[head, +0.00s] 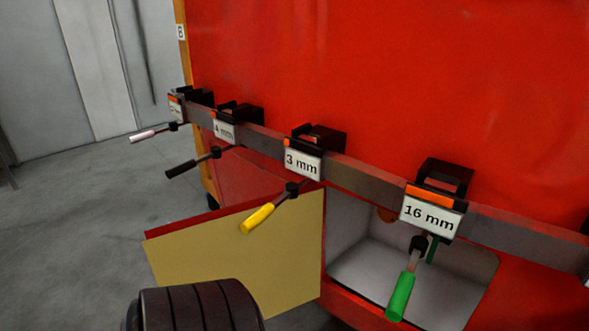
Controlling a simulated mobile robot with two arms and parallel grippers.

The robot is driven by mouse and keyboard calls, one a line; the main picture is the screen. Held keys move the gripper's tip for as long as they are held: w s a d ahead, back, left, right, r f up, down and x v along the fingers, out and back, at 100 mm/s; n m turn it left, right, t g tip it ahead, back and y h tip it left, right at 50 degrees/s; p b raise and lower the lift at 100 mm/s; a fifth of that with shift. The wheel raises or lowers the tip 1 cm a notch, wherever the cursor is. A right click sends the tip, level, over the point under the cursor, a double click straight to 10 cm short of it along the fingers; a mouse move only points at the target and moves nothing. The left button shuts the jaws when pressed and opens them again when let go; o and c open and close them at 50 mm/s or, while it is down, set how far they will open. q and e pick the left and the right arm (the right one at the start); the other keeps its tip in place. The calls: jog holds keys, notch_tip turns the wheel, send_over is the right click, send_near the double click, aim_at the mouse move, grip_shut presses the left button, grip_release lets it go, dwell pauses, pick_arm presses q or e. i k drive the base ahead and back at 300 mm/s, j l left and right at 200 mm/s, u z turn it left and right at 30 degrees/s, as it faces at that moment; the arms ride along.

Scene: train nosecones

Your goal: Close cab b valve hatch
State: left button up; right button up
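The valve hatch door (240,250) stands wide open, swung out to the left of its opening. Its inner face is cream and its top edge is red. The open compartment (375,255) in the red cab wall shows a pale grey inside, and the rail and a green-handled tool cover part of it. A dark ribbed part of my own arm is at the bottom edge, in front of the door's lower part. Neither of my gripper's fingers show in the head view.
A metal rail (375,183) runs across the red wall (390,70) above the hatch. Holders carry tools with white (143,136), black (181,170), yellow (258,218) and green (401,295) handles. The yellow handle hangs in front of the door. Grey floor (60,240) at left is clear.

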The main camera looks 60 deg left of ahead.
aim_at(279, 263)
jog(key=k+j, duration=0.15)
jog(key=j, duration=0.3)
jog(key=k+j+z, duration=0.1)
jog(key=j, duration=0.3)
jog(key=k+j+z, duration=0.1)
jog(key=j, duration=0.35)
jog(key=k+j, duration=0.25)
jog(key=j, duration=0.15)
jog(key=k+j+z, duration=0.1)
jog(key=j, duration=0.3)
jog(key=k+j, duration=0.25)
jog(key=j, duration=0.15)
jog(key=k+j+z, duration=0.15)
jog(key=j, duration=0.25)
jog(key=k+j, duration=0.2)
jog(key=j, duration=0.2)
